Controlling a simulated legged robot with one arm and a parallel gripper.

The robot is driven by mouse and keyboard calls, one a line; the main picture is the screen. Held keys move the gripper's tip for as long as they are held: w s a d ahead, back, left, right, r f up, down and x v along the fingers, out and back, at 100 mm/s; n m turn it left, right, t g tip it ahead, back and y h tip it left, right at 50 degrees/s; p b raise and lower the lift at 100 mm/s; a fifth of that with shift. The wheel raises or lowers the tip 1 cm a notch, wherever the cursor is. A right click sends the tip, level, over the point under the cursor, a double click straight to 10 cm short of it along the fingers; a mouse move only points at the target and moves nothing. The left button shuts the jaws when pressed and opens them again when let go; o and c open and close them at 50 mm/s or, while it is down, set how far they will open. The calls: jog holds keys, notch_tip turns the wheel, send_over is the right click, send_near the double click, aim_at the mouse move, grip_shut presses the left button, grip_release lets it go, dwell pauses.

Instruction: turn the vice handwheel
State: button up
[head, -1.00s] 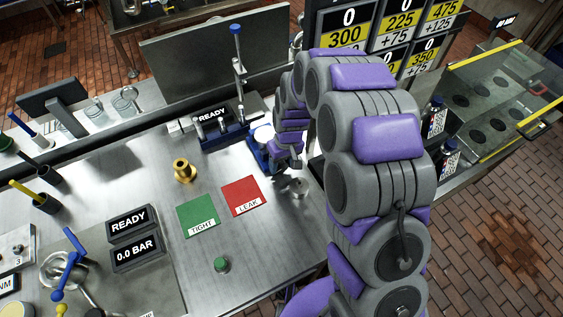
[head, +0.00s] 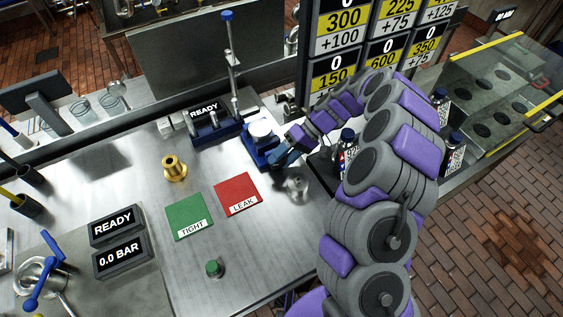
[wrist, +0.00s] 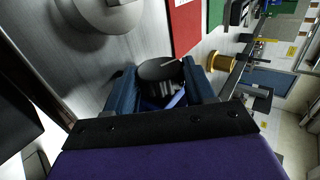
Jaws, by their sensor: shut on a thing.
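The blue vice (head: 258,150) stands on the steel bench in the head view, with a pale round piece on top. My gripper (head: 277,158) reaches it from the right, at its near side. In the wrist view, my gripper (wrist: 166,84) has its two dark blue fingers closed on either side of a black round knob with white marks, which I take for the vice handwheel (wrist: 160,69). A blue part shows just below the knob. My arm and gripper hide the handwheel in the head view.
A grey metal round piece (head: 296,186) sits on the bench close to my gripper. Red (head: 238,190) and green (head: 187,212) mats, a brass fitting (head: 174,168) and a green button (head: 214,268) lie left. Bottles (head: 347,142) stand right, near my arm.

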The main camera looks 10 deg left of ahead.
jog(key=shift+w+d+f+g+y+b, duration=0.1)
jog(key=shift+f+g+y+b, duration=0.15)
jog(key=shift+g+y+b, duration=0.25)
jog(key=o, duration=0.8)
jog(key=shift+c, duration=0.2)
jog(key=o, duration=0.3)
jog(key=p+v, duration=0.6)
jog(key=v, duration=1.1)
jog(key=shift+r+p, duration=0.3)
